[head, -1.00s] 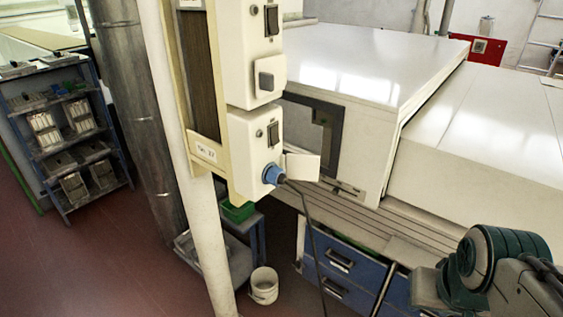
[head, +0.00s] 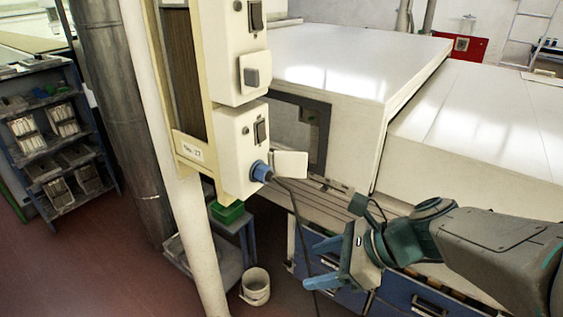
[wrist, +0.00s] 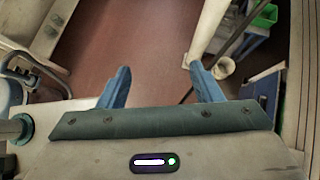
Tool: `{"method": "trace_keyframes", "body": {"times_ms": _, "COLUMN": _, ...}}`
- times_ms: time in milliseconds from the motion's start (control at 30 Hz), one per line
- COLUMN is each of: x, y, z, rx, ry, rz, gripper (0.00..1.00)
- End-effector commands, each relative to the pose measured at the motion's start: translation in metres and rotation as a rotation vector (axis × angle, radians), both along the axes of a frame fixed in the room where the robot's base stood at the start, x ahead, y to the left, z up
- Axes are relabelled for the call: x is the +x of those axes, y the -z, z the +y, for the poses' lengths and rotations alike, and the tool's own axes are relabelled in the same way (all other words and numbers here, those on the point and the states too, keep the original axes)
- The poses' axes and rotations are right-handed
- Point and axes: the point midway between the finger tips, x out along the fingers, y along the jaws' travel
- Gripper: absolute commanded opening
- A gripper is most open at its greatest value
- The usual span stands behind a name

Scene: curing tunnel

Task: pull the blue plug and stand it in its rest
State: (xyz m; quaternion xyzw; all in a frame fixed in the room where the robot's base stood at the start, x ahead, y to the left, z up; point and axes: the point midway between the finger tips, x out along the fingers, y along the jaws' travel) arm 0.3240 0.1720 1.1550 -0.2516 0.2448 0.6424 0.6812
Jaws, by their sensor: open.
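The blue plug (head: 261,172) sits in the lower white socket box (head: 238,150) on the cream panel in the head view. A dark cable hangs from the plug toward the floor. A small white flap (head: 291,164) stands out just right of the plug. My gripper (head: 316,263) is below and right of the plug, apart from it, open and empty. In the wrist view its two blue fingers (wrist: 160,80) are spread over the red floor. The plug does not show clearly in the wrist view. I cannot make out the rest for certain.
A pale pole (head: 185,210) stands left of the panel. The large white tunnel housing (head: 350,60) and blue drawers (head: 425,305) are to the right. A white bucket (head: 255,287) and a green bin (head: 228,212) are below.

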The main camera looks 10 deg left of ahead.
Motion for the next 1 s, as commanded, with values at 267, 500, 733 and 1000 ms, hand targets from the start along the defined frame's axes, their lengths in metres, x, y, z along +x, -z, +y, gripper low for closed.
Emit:
{"method": "trace_keyframes", "body": {"times_ms": 267, "x": 0.065, "y": -0.028, "z": 0.054, "rx": 0.504, "ry": 0.532, "rz": 0.755, "gripper": 0.59}}
{"method": "trace_keyframes", "body": {"times_ms": 500, "x": 0.117, "y": -0.041, "z": 0.062, "rx": 0.812, "ry": 0.764, "rz": 1.244, "gripper": 0.59}}
{"method": "trace_keyframes", "body": {"times_ms": 733, "x": 0.135, "y": -0.045, "z": 0.060, "rx": 0.909, "ry": 0.817, "rz": 1.393, "gripper": 0.59}}
{"method": "trace_keyframes", "body": {"times_ms": 1000, "x": 0.135, "y": -0.045, "z": 0.060, "rx": 0.910, "ry": 0.818, "rz": 1.393, "gripper": 0.59}}
